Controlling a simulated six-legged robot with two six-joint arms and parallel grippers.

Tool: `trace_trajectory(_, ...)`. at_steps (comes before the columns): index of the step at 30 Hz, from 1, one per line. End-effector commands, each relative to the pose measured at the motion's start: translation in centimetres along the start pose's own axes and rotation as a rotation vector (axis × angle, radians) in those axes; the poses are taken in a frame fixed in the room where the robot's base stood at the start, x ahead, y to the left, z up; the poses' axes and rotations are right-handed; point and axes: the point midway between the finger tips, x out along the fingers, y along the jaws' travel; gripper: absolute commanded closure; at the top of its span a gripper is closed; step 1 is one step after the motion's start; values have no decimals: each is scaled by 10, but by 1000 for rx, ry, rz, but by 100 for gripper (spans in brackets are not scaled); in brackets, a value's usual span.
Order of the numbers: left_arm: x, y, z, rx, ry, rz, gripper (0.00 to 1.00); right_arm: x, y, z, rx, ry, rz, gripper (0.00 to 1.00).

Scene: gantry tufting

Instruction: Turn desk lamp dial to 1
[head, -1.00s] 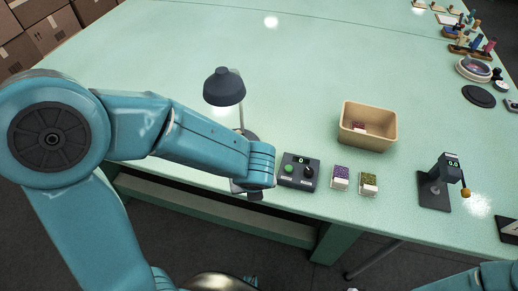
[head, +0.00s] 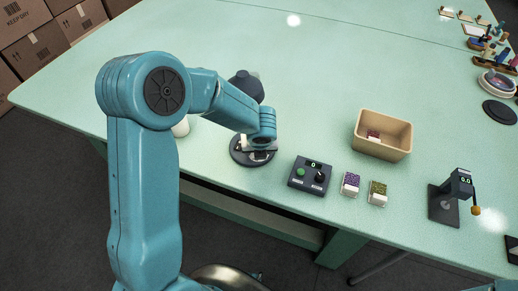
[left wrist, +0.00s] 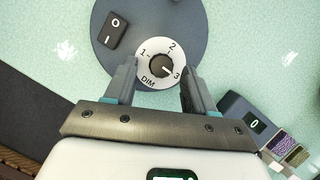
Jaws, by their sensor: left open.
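The desk lamp (head: 246,86) stands near the table's front edge, with its dark shade partly behind my left arm. Its round base (head: 237,156) is partly covered by my left gripper (head: 258,150). In the left wrist view the base (left wrist: 197,38) carries a white dial plate (left wrist: 146,53) marked 1, 2, 3 and DIM. The dark dial knob (left wrist: 161,67) is at its middle; its light mark seems to point toward 3. My left gripper (left wrist: 160,85) is open, its fingers apart on either side of the dial plate, with nothing held. My right gripper is out of view.
A rocker switch (left wrist: 115,30) sits beside the dial on the lamp base. A control box (head: 311,173) with a green button and black knob stands right of the lamp. Two small sample blocks (head: 350,184) and a tan bin (head: 383,136) are farther right.

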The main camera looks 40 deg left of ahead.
Motion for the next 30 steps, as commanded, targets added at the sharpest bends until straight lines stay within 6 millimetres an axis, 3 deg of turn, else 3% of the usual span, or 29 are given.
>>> trace_trajectory(11,7,-1,0,0,0,0,45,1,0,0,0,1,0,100)
trace_trajectory(16,7,-1,0,0,0,0,100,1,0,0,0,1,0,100)
trace_trajectory(30,8,-3,-1,-88,0,35,100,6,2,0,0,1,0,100)
